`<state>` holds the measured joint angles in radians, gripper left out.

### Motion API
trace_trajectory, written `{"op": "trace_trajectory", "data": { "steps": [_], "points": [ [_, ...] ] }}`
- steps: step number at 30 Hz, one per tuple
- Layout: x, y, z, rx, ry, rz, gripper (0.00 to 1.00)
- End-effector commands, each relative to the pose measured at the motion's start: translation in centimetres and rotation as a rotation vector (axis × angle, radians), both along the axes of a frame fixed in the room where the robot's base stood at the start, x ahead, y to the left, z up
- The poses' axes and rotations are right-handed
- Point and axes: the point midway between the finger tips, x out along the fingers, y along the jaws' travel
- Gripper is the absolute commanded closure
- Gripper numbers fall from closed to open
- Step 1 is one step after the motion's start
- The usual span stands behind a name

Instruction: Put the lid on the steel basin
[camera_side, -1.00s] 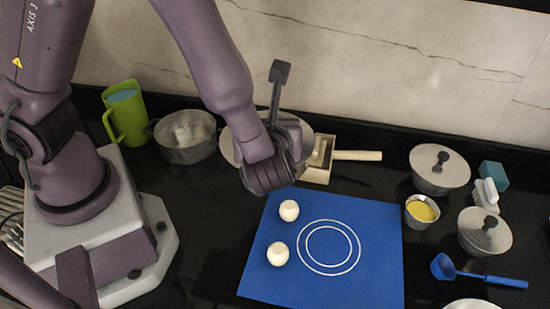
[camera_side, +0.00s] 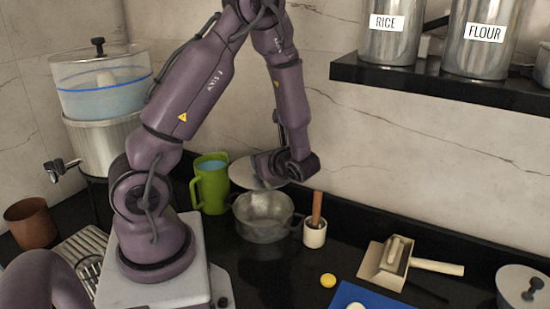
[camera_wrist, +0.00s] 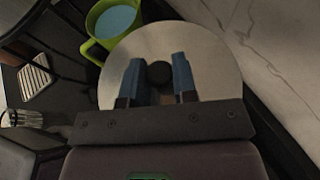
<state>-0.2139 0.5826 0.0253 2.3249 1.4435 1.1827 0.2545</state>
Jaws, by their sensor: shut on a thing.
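The steel basin (camera_side: 262,222), a grey pot with side handles, stands on the dark counter in the side view. A round pale steel lid (camera_side: 243,174) is above it, toward the basin's left and back. My gripper (camera_side: 268,170) is shut on the lid's knob and holds the lid in the air, apart from the basin. In the wrist view the lid (camera_wrist: 215,60) is seen from above, with my gripper's blue fingers (camera_wrist: 157,76) on either side of its dark knob (camera_wrist: 159,73). The basin is hidden there.
A green pitcher (camera_side: 211,188) stands close left of the basin and lid. A white pot with a wooden handle (camera_side: 315,233) stands close right. A wooden box with a handle (camera_side: 385,265) and blue mat (camera_side: 370,298) lie farther right. The wall is behind.

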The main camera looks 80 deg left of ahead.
Motion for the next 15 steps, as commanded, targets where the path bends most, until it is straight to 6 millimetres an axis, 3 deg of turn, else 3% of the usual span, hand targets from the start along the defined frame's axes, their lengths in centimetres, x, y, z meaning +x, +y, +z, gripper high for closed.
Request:
{"op": "trace_trajectory", "data": {
  "steps": [6,15],
  "points": [
    [0.0,0.0,-2.9,-0.001,0.003,0.0,0.97],
    [0.0,0.0,-4.7,0.0,0.001,0.0,0.97]
  ]
}}
